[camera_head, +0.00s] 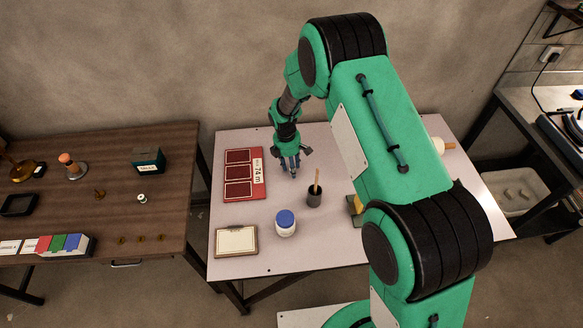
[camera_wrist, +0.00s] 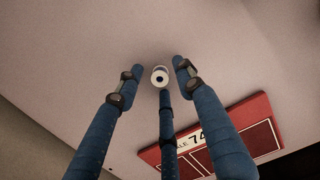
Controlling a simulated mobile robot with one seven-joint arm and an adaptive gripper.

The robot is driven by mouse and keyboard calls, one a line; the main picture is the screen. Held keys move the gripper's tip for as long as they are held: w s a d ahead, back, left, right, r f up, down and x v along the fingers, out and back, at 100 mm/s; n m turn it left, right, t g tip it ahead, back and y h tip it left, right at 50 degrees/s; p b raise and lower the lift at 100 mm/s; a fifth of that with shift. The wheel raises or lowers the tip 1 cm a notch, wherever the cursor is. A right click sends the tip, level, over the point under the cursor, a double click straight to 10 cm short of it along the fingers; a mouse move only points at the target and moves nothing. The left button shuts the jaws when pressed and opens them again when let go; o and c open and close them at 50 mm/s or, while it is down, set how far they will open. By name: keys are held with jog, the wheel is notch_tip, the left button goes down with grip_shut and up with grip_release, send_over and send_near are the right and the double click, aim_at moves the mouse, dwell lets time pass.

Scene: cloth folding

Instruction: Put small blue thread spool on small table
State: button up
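A small spool (camera_wrist: 160,76) with a pale round end and a dark centre hole shows between my fingertips in the wrist view. Its thread colour is hard to make out. My gripper (camera_wrist: 160,72) has three blue fingers spread around it. Gaps show between the spool and the two side fingers; the third finger's tip overlaps its near edge, and contact cannot be told. In the head view my gripper (camera_head: 293,168) points down over the back of the pale table (camera_head: 240,190). The spool is not clear there.
On the pale table are a red panel (camera_head: 243,175), a dark cup (camera_head: 314,197) with a stick, a blue-lidded jar (camera_head: 285,224) and a clipboard (camera_head: 236,241). A wooden table (camera_head: 100,215) with several small items stands at left. My arm covers the pale table's right part.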

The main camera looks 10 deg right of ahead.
notch_tip(320, 180, up, 12)
jog(key=a+p, duration=0.1)
jog(key=p, duration=0.1)
jog(key=shift+p, duration=0.4)
jog(key=shift+w+a+r, duration=0.1)
jog(key=shift+r, duration=0.05)
dwell(0.6)
jog(key=s+d+r+m+t, duration=0.1)
jog(key=s+d+r+m, duration=0.3)
jog(key=r, duration=0.6)
jog(key=s+d+r+m+t, duration=0.1)
jog(key=s+r+m, duration=0.1)
jog(key=s+r, duration=0.6)
jog(key=s+d+r+m+t, duration=0.1)
jog(key=s+d+r+m, duration=0.2)
jog(key=r, duration=0.9)
jog(key=s+d+r+m+t, duration=0.1)
jog(key=s+r+m, duration=0.2)
jog(key=s, duration=0.5)
jog(key=s+d+r+m+t, duration=0.1)
jog(key=s+d+r+m, duration=0.1)
jog(key=s, duration=0.7)
jog(key=s+d+r+m+y, duration=0.1)
jog(key=s+d+r+m, duration=0.1)
jog(key=s+m, duration=0.3)
jog(key=s+r, duration=0.1)
jog(key=s, duration=0.2)
jog(key=shift+s+r+t, duration=0.25)
jog(key=shift+r+t, duration=0.15)
